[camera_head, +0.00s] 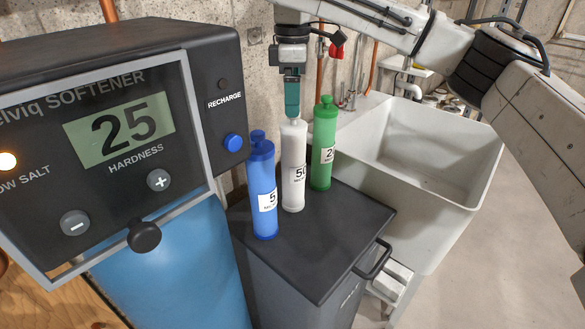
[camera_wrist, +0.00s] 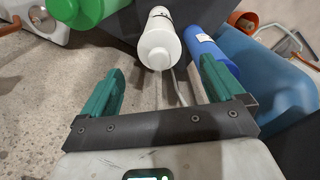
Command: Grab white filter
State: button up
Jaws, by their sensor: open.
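The white filter (camera_head: 293,172) stands upright in the middle of three filters on a dark cabinet top (camera_head: 322,258). It carries a label starting with "5". My gripper (camera_head: 292,112) points down right at the top of the white filter in the head view. In the wrist view the white filter (camera_wrist: 159,42) shows its rounded end ahead of the gap between the green fingers of my gripper (camera_wrist: 165,84). The fingers are spread and nothing is between them. Whether they touch the filter cannot be told.
A blue filter (camera_head: 262,190) stands left of the white one, a green filter (camera_head: 323,145) right and behind. A water softener panel (camera_head: 110,140) with a blue tank (camera_head: 175,270) is at left. A white sink (camera_head: 415,150) is at right. The cabinet's front top is clear.

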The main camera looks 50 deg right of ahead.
notch_tip(320, 180, down, 5)
jog(key=shift+d, duration=0.1)
jog(key=shift+c, duration=0.2)
jog(key=c, duration=1.7)
jog(key=shift+r, duration=0.1)
